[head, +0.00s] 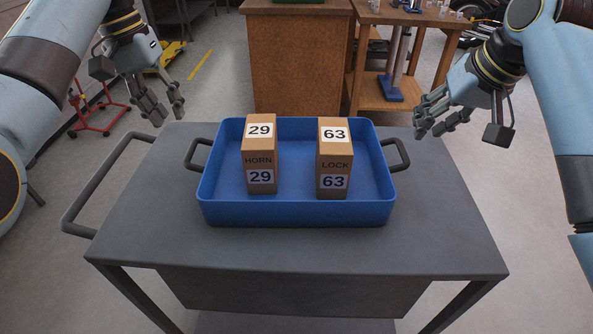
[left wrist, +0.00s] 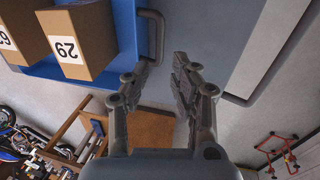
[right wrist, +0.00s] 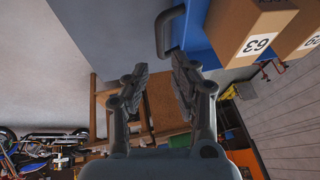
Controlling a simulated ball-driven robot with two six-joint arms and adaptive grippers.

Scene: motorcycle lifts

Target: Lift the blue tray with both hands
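The blue tray (head: 294,213) lies on a grey cart top and has a dark handle at each end, the left handle (head: 196,154) and the right handle (head: 398,155). Two cardboard boxes stand upright in it, the box marked 29 HORN (head: 260,153) and the box marked 63 LOCK (head: 334,159). My left gripper (head: 168,112) is open and empty, above and behind the left handle, which also shows in the left wrist view (left wrist: 152,36). My right gripper (head: 430,126) is open and empty, above and behind the right handle, which also shows in the right wrist view (right wrist: 166,32). Neither gripper touches the tray.
The grey cart (head: 290,255) has bare space around the tray and a push bar (head: 85,190) on its left. A brown cabinet (head: 296,60) and a wooden bench (head: 400,95) stand behind it. A red stand (head: 98,112) is on the floor at the left.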

